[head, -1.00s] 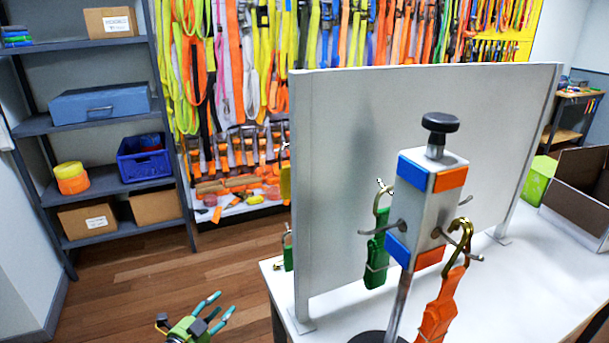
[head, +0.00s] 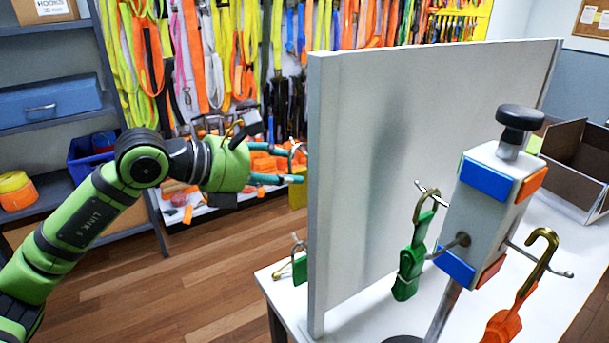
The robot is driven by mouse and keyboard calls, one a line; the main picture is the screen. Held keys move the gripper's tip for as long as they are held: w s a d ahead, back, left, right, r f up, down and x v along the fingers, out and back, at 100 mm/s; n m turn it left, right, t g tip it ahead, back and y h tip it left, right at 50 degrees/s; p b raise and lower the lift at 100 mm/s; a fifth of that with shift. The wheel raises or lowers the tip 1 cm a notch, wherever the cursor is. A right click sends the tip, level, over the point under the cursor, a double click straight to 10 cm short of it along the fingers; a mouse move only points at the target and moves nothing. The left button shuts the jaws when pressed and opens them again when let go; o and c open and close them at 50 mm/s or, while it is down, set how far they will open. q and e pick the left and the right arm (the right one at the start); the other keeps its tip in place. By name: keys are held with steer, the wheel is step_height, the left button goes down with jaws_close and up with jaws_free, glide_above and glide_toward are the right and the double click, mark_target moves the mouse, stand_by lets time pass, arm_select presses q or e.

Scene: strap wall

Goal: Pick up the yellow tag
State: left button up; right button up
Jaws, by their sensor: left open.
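A yellow piece (head: 298,194), apparently the yellow tag, shows at the left edge of the upright grey panel (head: 430,150). The panel hides most of it. My left gripper (head: 297,165) reaches in from the left with its teal fingers apart, pointing right at the panel's edge. The fingertips appear just above the yellow piece. I cannot tell whether they touch it, and no held thing shows between them. My right gripper is not in view.
A post with blue and orange blocks (head: 488,205) stands before the panel, with a green tag (head: 410,262) and an orange tag (head: 503,325) on hooks. Another green tag (head: 300,270) hangs by the panel's left edge. An open box (head: 575,165) stands at right.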

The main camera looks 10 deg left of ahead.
mark_target(298, 171)
arm_select(q)
steer(key=shift+w+d+f+p, duration=0.15)
steer(key=shift+w+d+p, duration=0.4)
steer(key=shift+w+p, duration=0.35)
steer(key=shift+p+x, duration=0.35)
steer(key=shift+x, duration=0.6)
steer(key=shift+d+f, duration=0.15)
steer(key=shift+f, duration=0.15)
jaws_close()
steer(key=shift+r, duration=0.1)
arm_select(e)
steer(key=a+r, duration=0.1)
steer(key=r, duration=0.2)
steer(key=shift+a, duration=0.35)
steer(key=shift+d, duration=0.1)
